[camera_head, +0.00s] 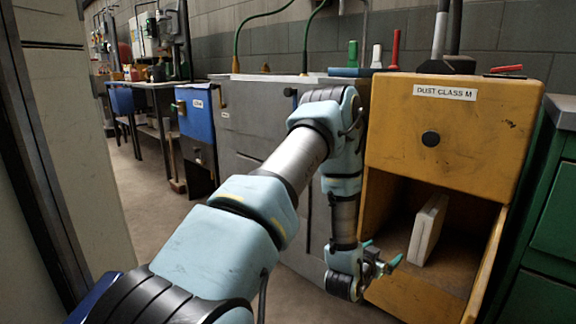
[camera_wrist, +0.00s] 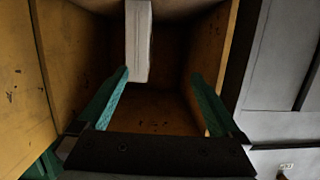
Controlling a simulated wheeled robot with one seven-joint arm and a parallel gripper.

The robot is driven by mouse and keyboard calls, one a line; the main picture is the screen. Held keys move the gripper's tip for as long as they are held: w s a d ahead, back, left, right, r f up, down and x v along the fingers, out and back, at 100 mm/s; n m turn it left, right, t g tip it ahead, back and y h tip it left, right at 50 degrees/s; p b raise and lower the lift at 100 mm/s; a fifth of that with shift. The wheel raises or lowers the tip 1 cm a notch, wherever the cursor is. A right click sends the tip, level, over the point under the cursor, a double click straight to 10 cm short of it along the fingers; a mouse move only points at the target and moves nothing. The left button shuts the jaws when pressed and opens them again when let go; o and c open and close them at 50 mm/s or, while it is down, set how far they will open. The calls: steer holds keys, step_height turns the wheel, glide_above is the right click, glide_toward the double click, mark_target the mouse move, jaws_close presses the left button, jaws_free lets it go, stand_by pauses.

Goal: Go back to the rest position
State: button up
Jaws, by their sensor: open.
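My gripper (camera_head: 380,262) is open and empty, with its green fingers pointing into the lower compartment of the yellow cabinet (camera_head: 450,135). In the wrist view my gripper (camera_wrist: 160,100) shows both green fingers spread wide. My arm reaches across the middle of the head view.
A grey cabinet (camera_head: 255,125) is behind my arm, and a green cabinet (camera_head: 545,225) is at the right. A blue cabinet (camera_head: 196,125) and open floor (camera_head: 145,195) lie to the left.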

steer(key=w+a+r+n+g+y, duration=0.1)
steer(key=a+r+g+y, duration=0.2)
steer(key=a, duration=0.5)
steer(key=w+a+r+n+g+y, duration=0.1)
steer(key=a+r+n+y, duration=0.15)
steer(key=a+r, duration=0.45)
steer(key=s+a+r+n+g+y, duration=0.2)
steer(key=s+a+r+g, duration=0.15)
steer(key=s+a, duration=0.55)
steer(key=s+a+r+n+g+y, duration=0.2)
steer(key=s+a+r+y, duration=0.15)
steer(key=s+a, duration=0.55)
step_height(320, 180, up, 34)
steer(key=h+p, duration=0.1)
steer(key=p, duration=3.4)
steer(key=shift+w+a+r, duration=0.2)
steer(key=shift+w+r, duration=0.05)
steer(key=shift+w, duration=0.2)
